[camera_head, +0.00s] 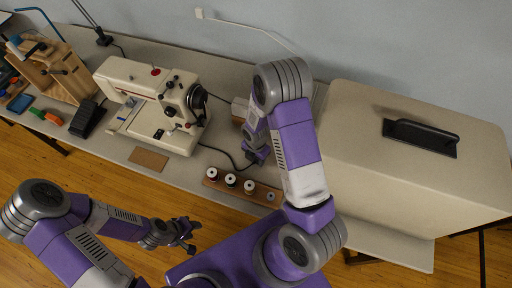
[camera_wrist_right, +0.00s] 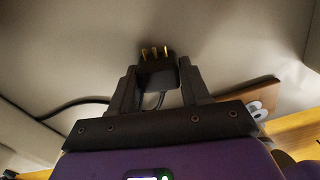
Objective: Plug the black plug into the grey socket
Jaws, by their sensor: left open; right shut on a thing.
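The black plug (camera_wrist_right: 158,72) sits between the fingers of my right gripper (camera_wrist_right: 159,86) in the right wrist view, with its brass prongs pointing away from the gripper. My right gripper (camera_head: 256,156) is shut on it, low over the table beside the sewing machine; in the head view my arm hides the plug. A black cord (camera_head: 232,158) runs from the sewing machine (camera_head: 160,105) to that gripper. The grey socket cannot be made out clearly; a small box (camera_head: 240,106) is partly hidden behind my right arm. My left gripper (camera_head: 188,234) is open and empty in front of the table.
A large beige cover (camera_head: 400,150) with a black handle fills the table's right side. A wooden rack (camera_head: 240,187) of thread spools lies near the front edge. The wall (camera_head: 330,35) stands behind.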

